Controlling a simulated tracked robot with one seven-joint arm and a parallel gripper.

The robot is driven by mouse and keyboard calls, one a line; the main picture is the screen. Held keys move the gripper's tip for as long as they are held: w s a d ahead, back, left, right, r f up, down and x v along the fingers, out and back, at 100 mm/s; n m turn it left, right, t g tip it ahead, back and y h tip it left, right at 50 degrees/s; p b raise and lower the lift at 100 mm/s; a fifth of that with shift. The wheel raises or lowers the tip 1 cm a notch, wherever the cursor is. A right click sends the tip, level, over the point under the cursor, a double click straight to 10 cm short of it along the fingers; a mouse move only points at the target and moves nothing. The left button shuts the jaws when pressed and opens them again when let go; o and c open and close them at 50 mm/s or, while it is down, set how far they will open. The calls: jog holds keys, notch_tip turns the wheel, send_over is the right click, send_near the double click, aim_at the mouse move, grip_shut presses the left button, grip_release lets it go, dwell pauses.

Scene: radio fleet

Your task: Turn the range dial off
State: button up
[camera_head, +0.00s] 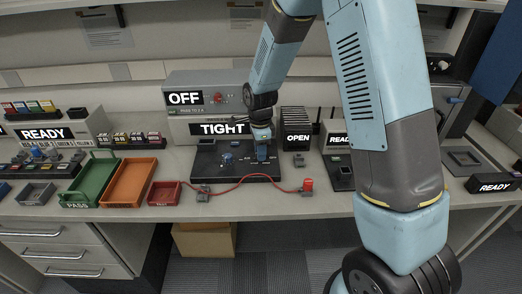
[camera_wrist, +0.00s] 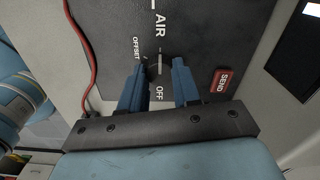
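A small dark dial (camera_wrist: 157,66) with a pale pointer line sits on the dark panel (camera_wrist: 110,25) in the wrist view. The labels "AIR", "OFFSET" and "OFF" surround it; "OFF" lies on the side toward my wrist. I cannot read a name for the dial. My gripper (camera_wrist: 158,68) is open, with one blue finger on each side of the dial; I cannot tell whether either finger touches it. In the head view my gripper (camera_head: 263,157) points down at the dark bench plate (camera_head: 210,172); the dial is too small to make out there.
A red "SEND" button (camera_wrist: 221,80) is right of the fingers. A red cable (camera_head: 238,182) runs along the plate's front. A grey unit (camera_head: 205,78) behind shows "OFF"; a sign below reads "TIGHT" (camera_head: 221,129). Green (camera_head: 92,180) and orange (camera_head: 116,200) trays stand left.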

jog(key=c, duration=0.4)
jog(key=shift+d, duration=0.1)
grip_shut()
jog(key=shift+c, duration=0.4)
grip_release()
